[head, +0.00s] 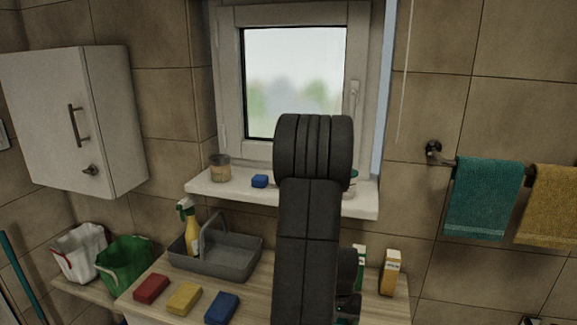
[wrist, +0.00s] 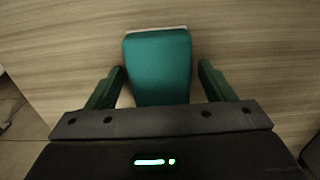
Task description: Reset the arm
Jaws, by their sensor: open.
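My gripper (wrist: 160,85) is open in the wrist view, its two green fingers apart. A teal block (wrist: 158,62) with a pale far edge, like a sponge, lies on the wood-grain surface (wrist: 60,45). Its near part reaches between my fingers, with a narrow gap on each side. Its near end is hidden by the gripper body. In the head view my dark arm stands up in front of the window and counter. It hides most of my gripper and the teal block there.
The counter (head: 150,312) holds red (head: 151,289), yellow (head: 184,298) and blue (head: 221,307) sponges, a grey caddy (head: 228,265) with a spray bottle (head: 192,232), and an orange-white carton (head: 391,273). The windowsill (head: 290,197) has a jar (head: 220,168) and blue block (head: 260,181). A cabinet (head: 115,120) hangs left.

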